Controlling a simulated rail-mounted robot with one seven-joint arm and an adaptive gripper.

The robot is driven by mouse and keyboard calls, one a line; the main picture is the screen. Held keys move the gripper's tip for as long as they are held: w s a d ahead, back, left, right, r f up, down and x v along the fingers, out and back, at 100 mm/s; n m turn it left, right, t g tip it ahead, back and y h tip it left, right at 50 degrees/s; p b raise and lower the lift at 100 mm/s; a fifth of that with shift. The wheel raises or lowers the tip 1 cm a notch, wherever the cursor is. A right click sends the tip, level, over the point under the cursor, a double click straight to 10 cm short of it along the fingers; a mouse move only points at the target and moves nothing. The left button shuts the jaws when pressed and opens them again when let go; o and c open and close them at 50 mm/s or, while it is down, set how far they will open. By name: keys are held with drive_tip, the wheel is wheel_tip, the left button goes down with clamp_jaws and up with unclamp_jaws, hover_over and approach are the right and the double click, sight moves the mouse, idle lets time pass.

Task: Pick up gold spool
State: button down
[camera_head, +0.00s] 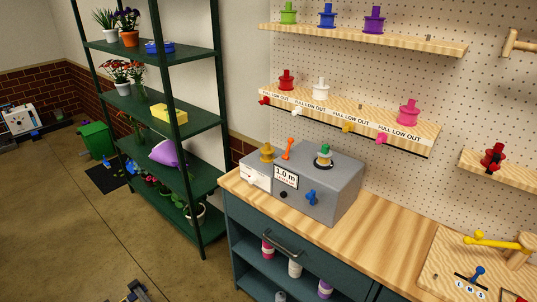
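A gold spool (267,153) stands upright on top of a small light-grey box at the left end of the wooden workbench. The box sits against the left side of a grey machine (333,196) with a "1.0 m" label. An orange lever rises from the machine just right of the gold spool. A second spool (323,151), green with some gold colour, sits on a dark round mount on the machine top. I cannot make out my gripper in this view.
The wooden benchtop (376,236) is clear right of the machine. A board with yellow and blue levers (480,262) lies farther right. Wall shelves above hold coloured spools, including a pink spool (408,112). A green rack (186,129) with plants stands left of the bench.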

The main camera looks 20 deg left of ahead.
idle(0.4)
drive_tip(key=shift+c, duration=0.4)
unclamp_jaws()
